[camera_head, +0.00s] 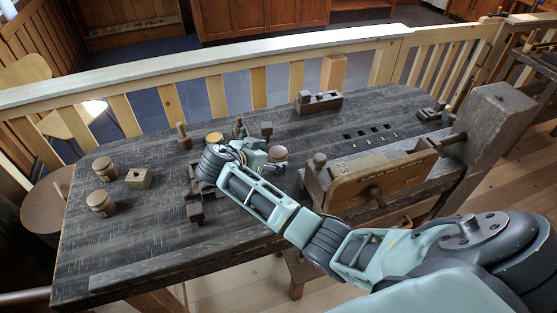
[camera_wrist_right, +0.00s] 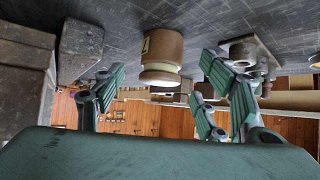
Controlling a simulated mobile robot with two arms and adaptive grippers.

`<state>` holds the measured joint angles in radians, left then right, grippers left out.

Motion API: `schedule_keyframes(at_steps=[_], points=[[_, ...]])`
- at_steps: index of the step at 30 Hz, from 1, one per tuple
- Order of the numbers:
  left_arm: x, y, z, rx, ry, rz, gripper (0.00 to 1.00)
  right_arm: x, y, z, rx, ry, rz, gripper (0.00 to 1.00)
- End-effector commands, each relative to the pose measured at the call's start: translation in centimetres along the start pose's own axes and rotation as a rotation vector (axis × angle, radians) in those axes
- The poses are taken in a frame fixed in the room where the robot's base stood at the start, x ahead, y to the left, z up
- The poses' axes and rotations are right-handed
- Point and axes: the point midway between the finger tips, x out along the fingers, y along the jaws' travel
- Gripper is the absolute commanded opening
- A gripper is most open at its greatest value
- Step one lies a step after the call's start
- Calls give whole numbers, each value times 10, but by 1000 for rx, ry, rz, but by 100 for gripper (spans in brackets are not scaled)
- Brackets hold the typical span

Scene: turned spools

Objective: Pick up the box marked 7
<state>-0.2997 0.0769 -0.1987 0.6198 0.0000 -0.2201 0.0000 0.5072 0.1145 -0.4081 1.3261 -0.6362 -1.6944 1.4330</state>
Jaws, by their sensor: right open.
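A round turned wooden box (camera_wrist_right: 165,50) with a pale lid shows in the right wrist view, where the picture is upside down. A small label with a dark mark that looks like a 7 is on its side. In the head view, what seems to be the same box (camera_head: 278,153) stands on the dark bench just right of my right gripper (camera_head: 262,155). My right gripper (camera_wrist_right: 160,100) is open, with green fingers to either side of the box in the wrist picture. Nothing is held. I cannot tell how far the fingers reach around it. My left gripper is out of view.
A wooden vise (camera_head: 375,180) is to the right. A holed block (camera_head: 320,103) is behind. The front-left bench is clear.

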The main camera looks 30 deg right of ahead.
Motion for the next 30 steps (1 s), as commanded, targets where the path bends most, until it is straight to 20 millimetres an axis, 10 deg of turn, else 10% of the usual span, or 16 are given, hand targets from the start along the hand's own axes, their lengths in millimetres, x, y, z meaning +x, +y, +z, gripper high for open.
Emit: schedule_keyframes(at_steps=[16,30], points=[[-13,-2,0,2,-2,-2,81,41,-1,0,0,1,0,66],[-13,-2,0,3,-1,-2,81,41,-1,0,0,1,1,25]])
